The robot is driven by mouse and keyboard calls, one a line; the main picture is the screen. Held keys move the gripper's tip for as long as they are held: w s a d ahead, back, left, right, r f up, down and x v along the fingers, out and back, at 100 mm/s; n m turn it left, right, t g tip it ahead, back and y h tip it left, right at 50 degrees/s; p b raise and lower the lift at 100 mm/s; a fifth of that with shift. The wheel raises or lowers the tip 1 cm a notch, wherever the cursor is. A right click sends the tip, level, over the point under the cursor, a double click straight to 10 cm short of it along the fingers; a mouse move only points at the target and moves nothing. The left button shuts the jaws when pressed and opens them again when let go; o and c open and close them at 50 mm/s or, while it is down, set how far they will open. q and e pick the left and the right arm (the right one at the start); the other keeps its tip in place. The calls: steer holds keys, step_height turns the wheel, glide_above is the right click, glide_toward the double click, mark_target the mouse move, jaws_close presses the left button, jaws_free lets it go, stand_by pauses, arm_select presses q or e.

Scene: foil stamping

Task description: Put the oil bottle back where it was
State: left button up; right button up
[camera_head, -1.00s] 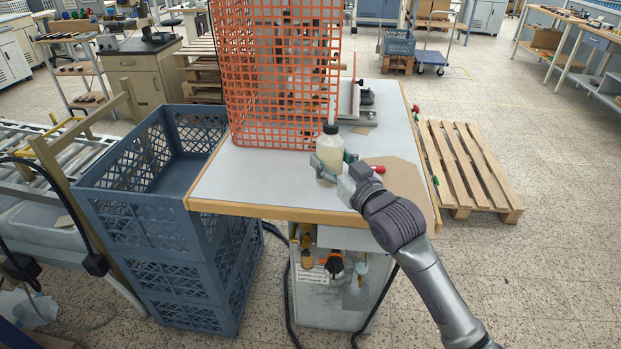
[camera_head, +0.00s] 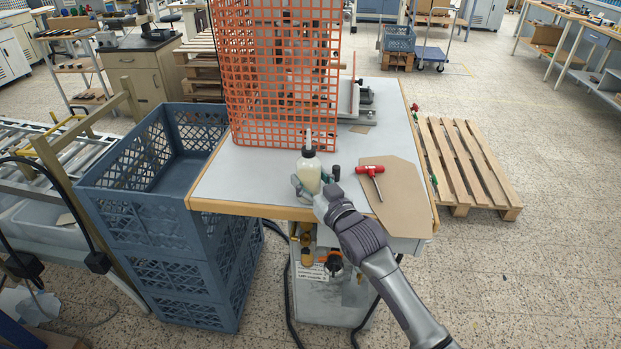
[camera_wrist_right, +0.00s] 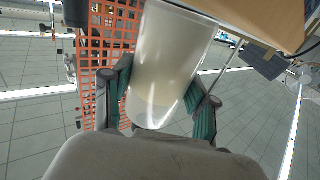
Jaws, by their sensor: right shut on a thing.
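The oil bottle (camera_head: 309,174) is a pale, translucent bottle with a dark cap and a thin nozzle, upright near the front edge of the table. My right gripper (camera_head: 310,188) is shut on its lower body from the front right. In the right wrist view, the bottle (camera_wrist_right: 168,65) fills the space between the green-padded fingers of the gripper (camera_wrist_right: 165,100). Whether its base touches the tabletop cannot be told. My left gripper is not in view.
The table (camera_head: 240,180) has an orange mesh guard (camera_head: 280,85) at the back. A red-handled tool (camera_head: 371,172) lies on a brown board (camera_head: 395,195) at right. Blue crates (camera_head: 150,230) stand at left. The tabletop left of the bottle is clear.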

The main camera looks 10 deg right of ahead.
steer(key=o, duration=1.5)
steer(key=shift+c, duration=0.2)
steer(key=shift+r, duration=0.15)
steer(key=b+v, duration=0.1)
steer(key=v, duration=1.1)
steer(key=shift+b, duration=0.35)
